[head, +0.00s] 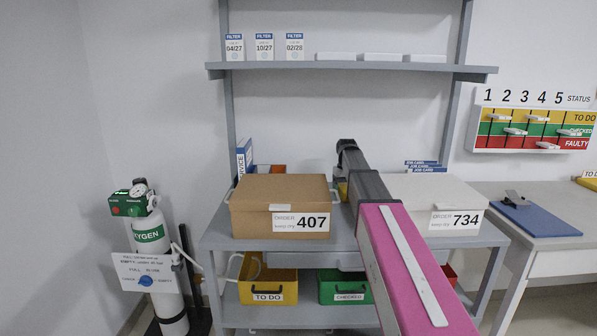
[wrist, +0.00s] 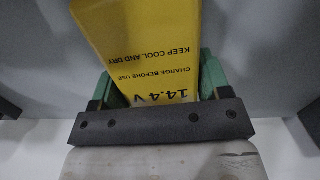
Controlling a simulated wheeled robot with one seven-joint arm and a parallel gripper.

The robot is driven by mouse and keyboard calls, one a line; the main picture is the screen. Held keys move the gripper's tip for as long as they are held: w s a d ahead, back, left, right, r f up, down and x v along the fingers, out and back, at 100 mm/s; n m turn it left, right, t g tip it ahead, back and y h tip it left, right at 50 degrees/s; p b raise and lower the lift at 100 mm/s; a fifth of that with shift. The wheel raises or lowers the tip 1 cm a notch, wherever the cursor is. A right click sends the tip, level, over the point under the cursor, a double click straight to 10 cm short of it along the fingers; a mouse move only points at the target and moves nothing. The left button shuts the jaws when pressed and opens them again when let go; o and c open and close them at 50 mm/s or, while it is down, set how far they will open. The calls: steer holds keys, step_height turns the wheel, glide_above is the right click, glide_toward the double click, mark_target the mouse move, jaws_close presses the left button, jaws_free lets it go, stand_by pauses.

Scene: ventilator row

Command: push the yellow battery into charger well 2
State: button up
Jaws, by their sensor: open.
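My gripper (wrist: 158,82) is open, with a green finger on each side of the battery's near end. I cannot tell whether the fingers touch it. In the head view my arm reaches over the bench between two boxes and hides the gripper's fingers. A small yellow patch (head: 343,190) shows beside the arm; I cannot tell if it is the battery. No charger or numbered well can be made out.
A brown box (head: 279,205) marked 407 stands left of my arm and a white box (head: 437,205) marked 734 right of it. A shelf (head: 350,68) spans above. Bins (head: 268,283) sit below. An oxygen cylinder (head: 152,240) stands left, a desk (head: 560,215) right.

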mark_target(345, 184)
steer(key=c, duration=1)
steer(key=shift+r, duration=1.55)
steer(key=shift+r, duration=0.1)
